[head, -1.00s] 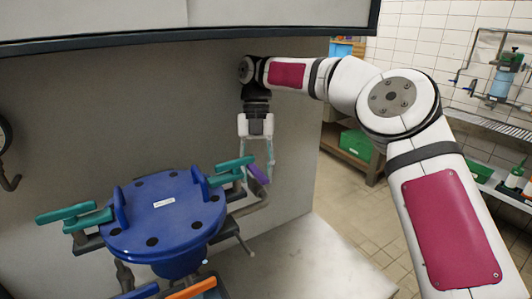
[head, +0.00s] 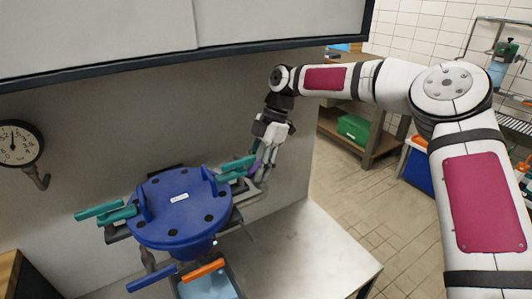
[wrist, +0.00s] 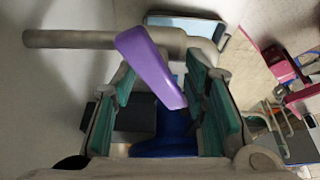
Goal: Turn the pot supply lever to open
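A purple lever (wrist: 152,68) sits on a grey pipe (wrist: 90,39) in the wrist view; I cannot read any label naming it. In the head view the lever is mostly hidden behind my gripper (head: 264,168), at the right side of the blue pot (head: 180,222). My gripper is open, its two green-padded fingers apart in the wrist view (wrist: 165,105). The lever's lower end lies between the fingers, nearer the right one. I cannot tell whether it touches a pad. The blue pot has teal handles (head: 100,211) on both sides.
An orange lever (head: 203,270) and a blue lever (head: 152,277) stick out below the pot. A gauge (head: 18,144) is on the wall at left. A dark-edged hood (head: 150,73) overhangs above. A pale surface (head: 315,250) at right is clear.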

